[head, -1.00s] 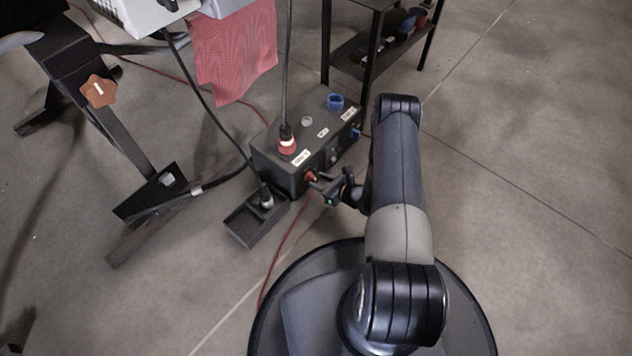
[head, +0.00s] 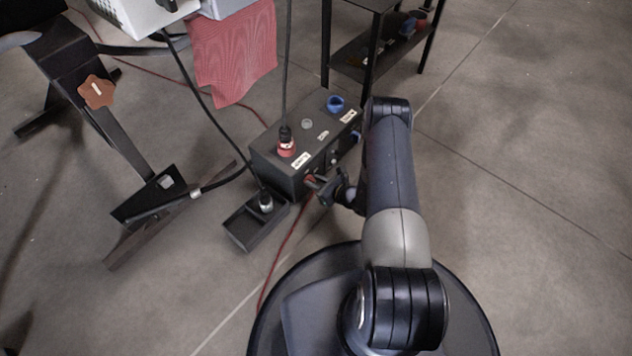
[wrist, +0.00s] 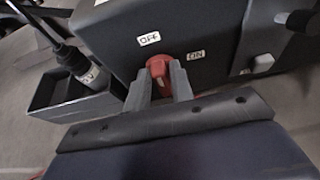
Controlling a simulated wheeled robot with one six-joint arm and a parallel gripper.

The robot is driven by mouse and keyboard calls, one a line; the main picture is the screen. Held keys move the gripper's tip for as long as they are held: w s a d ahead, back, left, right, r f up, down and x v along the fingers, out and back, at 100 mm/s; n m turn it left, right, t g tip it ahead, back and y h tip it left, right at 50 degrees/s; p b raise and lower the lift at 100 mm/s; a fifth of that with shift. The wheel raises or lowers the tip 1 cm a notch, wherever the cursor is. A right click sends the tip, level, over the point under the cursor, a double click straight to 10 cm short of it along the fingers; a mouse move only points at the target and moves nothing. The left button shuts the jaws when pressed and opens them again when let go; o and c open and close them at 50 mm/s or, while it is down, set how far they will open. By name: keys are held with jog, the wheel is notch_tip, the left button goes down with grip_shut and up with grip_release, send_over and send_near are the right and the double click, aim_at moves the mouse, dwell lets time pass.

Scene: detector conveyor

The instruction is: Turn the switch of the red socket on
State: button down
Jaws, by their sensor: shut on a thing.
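The black socket box (head: 290,165) stands on the floor left of my arm. The red socket (head: 286,148) on its top has a black plug and cable in it. Below it, on the front face, is the red switch (wrist: 160,68), between an OFF label (wrist: 149,38) at upper left and an ON label (wrist: 195,55) at right. My gripper (wrist: 161,82) is shut on the red switch, one finger on each side. In the head view my gripper (head: 318,186) is at the box's front face, and the switch is mostly hidden there.
A blue socket (head: 336,103) is at the far end of the box top. A small black tray (head: 243,230) holding a plug (head: 265,201) stands left of the box. A black shelf (head: 350,60) stands behind. Open floor lies to the right.

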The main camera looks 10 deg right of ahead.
jog(key=shift+w, duration=0.1)
dwell(0.3)
jog(key=shift+w+d+f+m+g+y, duration=0.25)
jog(key=shift+m+y, duration=1)
jog(key=shift+m, duration=1)
jog(key=shift+w+d+f+m+g+y, duration=0.1)
jog(key=shift+d+f+m+g+y, duration=0.2)
jog(key=shift+m+y, duration=1.4)
jog(key=shift+w+d+f+m+g+y, duration=0.1)
jog(key=shift+w+f+m+g+y, duration=0.45)
jog(key=shift+m, duration=2.2)
jog(key=shift+s+r+t, duration=0.2)
jog(key=shift+s+t, duration=0.15)
jog(key=shift+t, duration=0.05)
jog(key=c, duration=2.2)
grip_release()
jog(key=c, duration=1.4)
grip_release()
